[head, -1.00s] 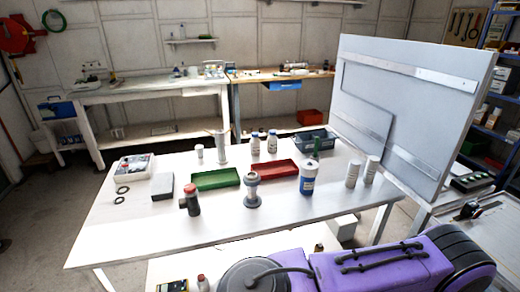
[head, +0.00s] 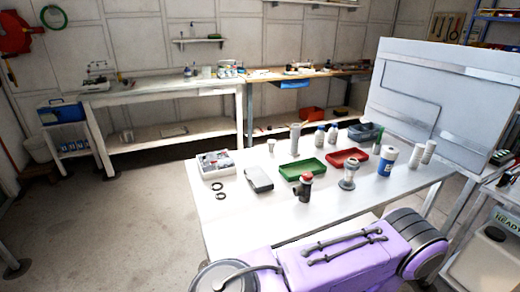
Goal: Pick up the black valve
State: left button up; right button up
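Neither of my grippers shows in the head view.
On the table are a box of small parts (head: 216,164), two black rings (head: 218,185), a grey box (head: 259,180), a red tray (head: 347,158), a blue-labelled container (head: 387,161) and white bottles. A large grey panel (head: 440,100) stands at the right. Floor at left is clear.

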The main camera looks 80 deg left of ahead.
aim_at(303, 191)
jog(key=k, duration=0.45)
jog(key=u, duration=0.7)
